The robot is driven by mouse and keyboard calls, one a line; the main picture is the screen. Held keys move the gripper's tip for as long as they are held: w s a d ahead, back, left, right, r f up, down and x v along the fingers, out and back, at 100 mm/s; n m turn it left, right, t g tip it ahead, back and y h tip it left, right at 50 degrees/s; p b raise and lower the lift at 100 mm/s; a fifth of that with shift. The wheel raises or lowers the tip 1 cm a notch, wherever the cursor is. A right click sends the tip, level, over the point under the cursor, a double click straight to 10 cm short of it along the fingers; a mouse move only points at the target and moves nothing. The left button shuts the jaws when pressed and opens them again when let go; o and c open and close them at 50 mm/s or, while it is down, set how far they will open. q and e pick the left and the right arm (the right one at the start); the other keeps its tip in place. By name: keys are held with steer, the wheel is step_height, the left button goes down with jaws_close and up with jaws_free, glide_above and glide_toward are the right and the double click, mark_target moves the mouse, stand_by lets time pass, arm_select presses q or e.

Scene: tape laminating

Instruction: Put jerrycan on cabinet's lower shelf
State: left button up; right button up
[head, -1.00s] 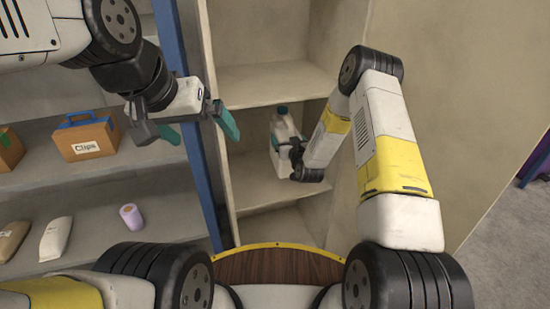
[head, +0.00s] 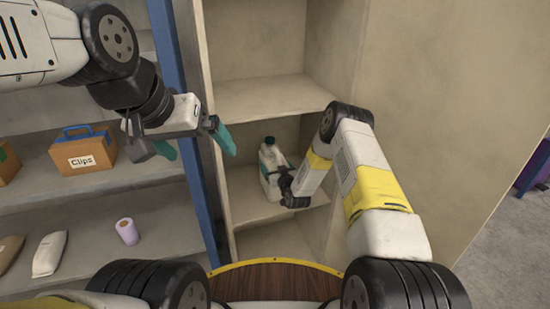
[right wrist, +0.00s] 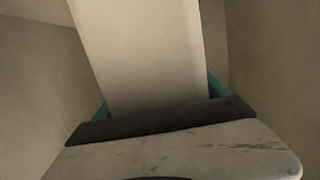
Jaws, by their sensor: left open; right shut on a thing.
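The jerrycan (head: 269,165) is white with a dark teal cap and stands upright inside the beige cabinet (head: 345,85). It is in the compartment under the upper board (head: 262,96) and over the shelf board (head: 248,205). I cannot tell whether its base touches that board. My right gripper (head: 284,176) is shut on the jerrycan from its right side. In the right wrist view the pale jerrycan (right wrist: 145,55) fills the space between the teal fingers (right wrist: 158,100). My left gripper (head: 194,143) is open and empty, in front of the blue post left of the cabinet.
A blue post (head: 183,105) stands between the cabinet and the rack (head: 95,190). The rack holds a box labelled Clips (head: 84,156), a purple roll (head: 127,231) and bags (head: 49,254). A round brown surface with a yellow rim (head: 275,284) is at the bottom.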

steer(key=shift+f, duration=0.25)
steer(key=o, duration=2)
steer(key=shift+f, duration=0.1)
steer(key=shift+c, duration=0.2)
